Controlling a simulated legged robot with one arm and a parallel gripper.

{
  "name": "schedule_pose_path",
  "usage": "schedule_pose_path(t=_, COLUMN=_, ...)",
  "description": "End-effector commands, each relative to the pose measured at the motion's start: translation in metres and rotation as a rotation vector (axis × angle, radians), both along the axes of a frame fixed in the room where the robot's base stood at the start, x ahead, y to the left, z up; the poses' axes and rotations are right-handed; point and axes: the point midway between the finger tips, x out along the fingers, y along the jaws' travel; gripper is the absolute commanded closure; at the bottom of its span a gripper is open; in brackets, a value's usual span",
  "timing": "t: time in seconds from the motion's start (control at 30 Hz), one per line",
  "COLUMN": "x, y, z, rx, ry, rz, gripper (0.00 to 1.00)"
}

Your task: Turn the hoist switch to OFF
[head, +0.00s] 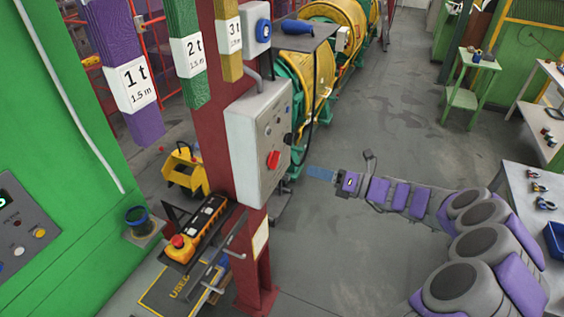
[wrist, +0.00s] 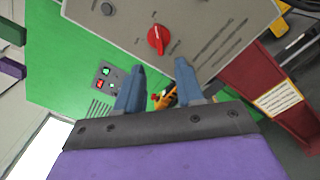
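The hoist switch is most likely the red rotary knob (head: 273,159) on the front of a grey control box (head: 245,150) mounted on a dark red post. In the wrist view the red knob (wrist: 158,39) is just beyond my fingers, on the grey panel (wrist: 215,22). Its labels are too small to read. My gripper (head: 320,173) is to the right of the box in the head view, pointing at it. In the wrist view its two blue fingers (wrist: 160,78) are apart with nothing between them, and the knob is ahead of the gap, not touched.
A green cabinet (head: 60,110) stands at left. Green and yellow strander drums (head: 318,70) are behind. A grey bench (head: 535,190) is at right. The floor between is clear.

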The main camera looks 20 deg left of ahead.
Motion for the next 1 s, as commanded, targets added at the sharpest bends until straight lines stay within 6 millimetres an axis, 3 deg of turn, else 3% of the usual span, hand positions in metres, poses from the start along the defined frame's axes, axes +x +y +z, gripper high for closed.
schedule_pose_path(t=0.3, x=0.004, y=0.064, z=0.000, rx=-0.001, ry=-0.002, rz=0.004, gripper=0.63)
schedule_pose_path(t=0.5, x=0.007, y=0.094, z=-0.002, rx=-0.003, ry=-0.001, rz=0.001, gripper=0.63)
schedule_pose_path(t=0.7, x=0.008, y=0.108, z=-0.001, rx=-0.002, ry=0.000, rz=0.001, gripper=0.63)
schedule_pose_path(t=1.0, x=0.009, y=0.108, z=0.000, rx=0.000, ry=0.000, rz=0.000, gripper=0.63)
